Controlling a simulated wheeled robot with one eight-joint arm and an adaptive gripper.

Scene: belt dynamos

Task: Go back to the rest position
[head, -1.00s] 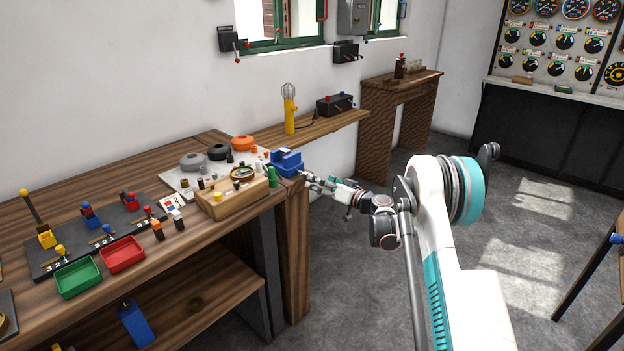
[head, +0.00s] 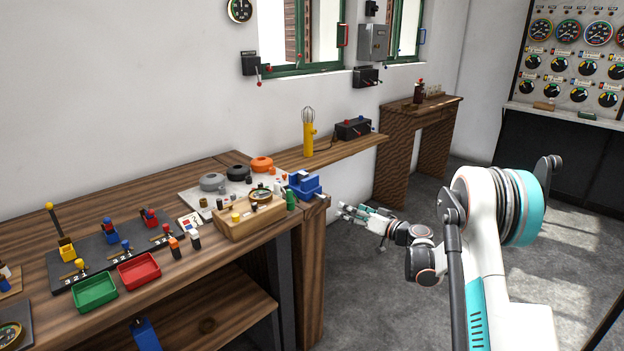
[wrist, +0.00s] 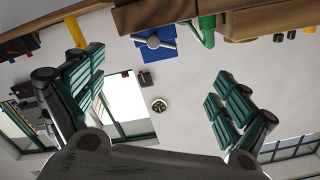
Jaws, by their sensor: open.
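My gripper (head: 346,210) is open and empty, held in free air just right of the workbench's end. In the wrist view its two green-padded fingers stand wide apart, with nothing between the pads (wrist: 160,95). The blue vise (head: 304,186) sits on the bench corner, left of my gripper and apart from it. The vise also shows in the wrist view (wrist: 155,42), near the top, beyond the fingers. My arm reaches left from the right side of the head view.
The workbench (head: 215,270) holds a wooden tray (head: 250,222), a green bin (head: 94,290), a red bin (head: 139,270) and a lever board. Grey floor (head: 375,285) is open between bench and arm.

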